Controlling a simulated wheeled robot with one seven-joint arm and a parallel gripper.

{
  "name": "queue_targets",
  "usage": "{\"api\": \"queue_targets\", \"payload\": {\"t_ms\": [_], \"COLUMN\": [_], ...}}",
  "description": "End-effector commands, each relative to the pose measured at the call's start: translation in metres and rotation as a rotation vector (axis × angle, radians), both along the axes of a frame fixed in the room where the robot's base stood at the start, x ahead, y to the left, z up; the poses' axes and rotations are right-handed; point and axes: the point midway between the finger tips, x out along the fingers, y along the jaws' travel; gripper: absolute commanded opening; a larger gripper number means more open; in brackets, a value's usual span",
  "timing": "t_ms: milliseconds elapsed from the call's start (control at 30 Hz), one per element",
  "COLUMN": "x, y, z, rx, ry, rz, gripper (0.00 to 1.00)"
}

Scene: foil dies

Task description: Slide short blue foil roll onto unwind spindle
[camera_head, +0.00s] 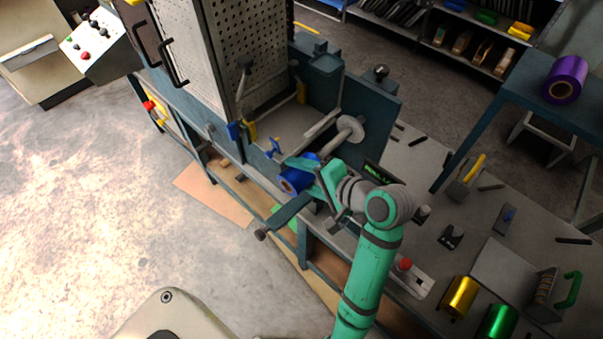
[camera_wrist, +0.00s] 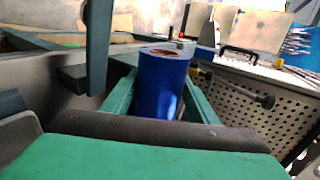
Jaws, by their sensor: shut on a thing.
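The short blue foil roll (camera_head: 297,178) is in my gripper (camera_head: 308,176), in front of the dark teal machine frame in the head view. Its hollow end faces the lower left there. In the wrist view the blue roll (camera_wrist: 161,84) stands between the two green fingers of my gripper (camera_wrist: 160,97), with its brown core showing at the top. A pale grey shaft with a round disc (camera_head: 350,129), which looks like the unwind spindle, is on the machine above and right of the roll. The roll is apart from it. My gripper partly hides the roll's right side.
A dark arm with a knob (camera_head: 263,234) juts out below the roll. A perforated guard (camera_head: 242,50) stands behind. Gold (camera_head: 459,297) and green (camera_head: 497,321) rolls lie on the bench at lower right. A purple roll (camera_head: 565,80) is on a side table.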

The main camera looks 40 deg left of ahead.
Motion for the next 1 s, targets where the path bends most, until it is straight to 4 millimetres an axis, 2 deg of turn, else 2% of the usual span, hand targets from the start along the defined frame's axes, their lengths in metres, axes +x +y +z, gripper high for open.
{"api": "queue_targets", "payload": {"t_ms": [533,1000], "x": [0.0,0.01], "y": [0.0,-0.001], "z": [0.0,0.0], "rx": [0.001,0.0], "ry": [-0.001,0.0], "rz": [0.001,0.001], "gripper": [0.21,0.21]}}
